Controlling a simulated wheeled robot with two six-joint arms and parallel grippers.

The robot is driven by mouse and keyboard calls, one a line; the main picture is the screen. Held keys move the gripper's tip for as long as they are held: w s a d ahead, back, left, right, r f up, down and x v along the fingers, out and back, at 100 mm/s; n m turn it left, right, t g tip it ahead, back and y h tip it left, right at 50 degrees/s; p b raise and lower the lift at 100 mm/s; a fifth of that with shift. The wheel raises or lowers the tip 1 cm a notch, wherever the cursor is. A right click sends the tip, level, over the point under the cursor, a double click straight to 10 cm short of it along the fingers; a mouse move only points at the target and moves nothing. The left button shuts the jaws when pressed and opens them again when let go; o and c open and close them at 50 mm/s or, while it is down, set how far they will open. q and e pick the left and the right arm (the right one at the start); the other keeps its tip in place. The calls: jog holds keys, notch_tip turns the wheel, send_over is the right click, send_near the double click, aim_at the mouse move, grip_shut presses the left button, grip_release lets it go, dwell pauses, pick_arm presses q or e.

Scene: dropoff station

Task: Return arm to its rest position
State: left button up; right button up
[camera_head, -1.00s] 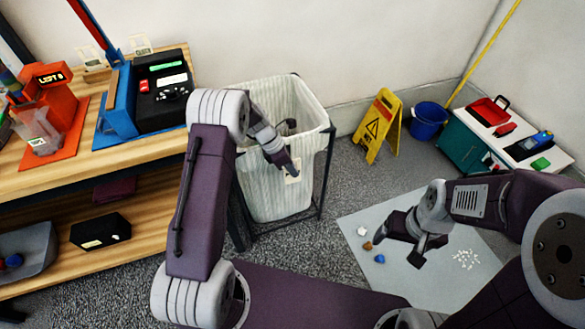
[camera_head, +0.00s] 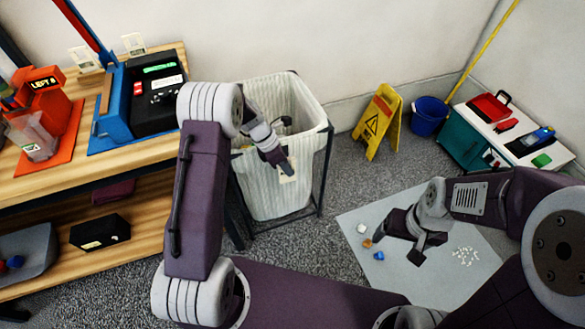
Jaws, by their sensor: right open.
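My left arm rises from the bottom of the view, bends at a grey joint and reaches over the white-lined bin. My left gripper (camera_head: 284,162) is small and dark at the front of the bin; I cannot tell whether its jaws are open, and no held object is clear. My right arm comes in from the right. My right gripper (camera_head: 404,240) is open and empty above the grey floor mat (camera_head: 365,275), its two dark fingers apart.
The white-lined bin (camera_head: 265,195) stands in a dark frame beside the wooden shelf (camera_head: 150,165). A yellow wet-floor sign (camera_head: 379,120), blue bucket (camera_head: 428,117) and teal-sided cart (camera_head: 468,143) stand farther right. Small pieces and white bits lie on the mat.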

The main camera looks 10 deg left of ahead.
pick_arm(q)
jog(key=p+v, duration=0.1)
jog(key=v, duration=0.6)
jog(key=shift+r+t, duration=0.25)
jog(key=shift+t, duration=0.05)
pick_arm(e)
jog(key=r, duration=0.1)
jog(key=a+r, duration=0.1)
jog(key=shift+r, duration=0.3)
